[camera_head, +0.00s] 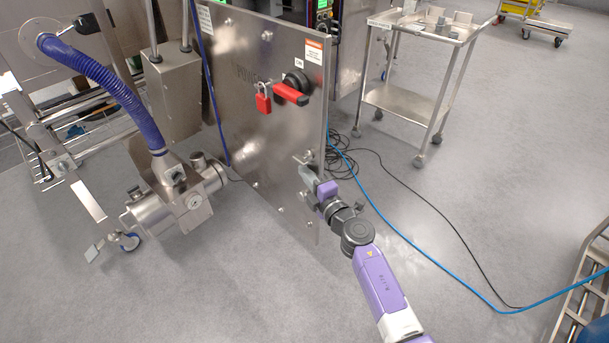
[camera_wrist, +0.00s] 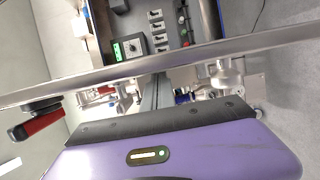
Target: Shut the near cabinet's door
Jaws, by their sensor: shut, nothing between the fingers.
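The near cabinet's door (camera_head: 262,130) is a brushed steel panel with a red rotary handle (camera_head: 290,93) and a red padlock (camera_head: 263,101). It stands open; in the wrist view the door's edge (camera_wrist: 110,78) crosses the picture, with electrical parts of the cabinet interior (camera_wrist: 150,35) beyond it. My gripper (camera_head: 306,174) is shut and empty at the door's lower right edge. In the wrist view its purple body fills the bottom and its fingers (camera_wrist: 155,92) reach toward the door edge. I cannot tell whether they touch the door. The red handle (camera_wrist: 40,124) shows at left there.
A steel pump with a blue hose (camera_head: 115,90) stands left of the door. A steel cart (camera_head: 410,100) stands at the back right. Blue and black cables (camera_head: 430,255) cross the floor at right. A ladder-like frame (camera_head: 585,290) is at the right edge. Floor before the door is clear.

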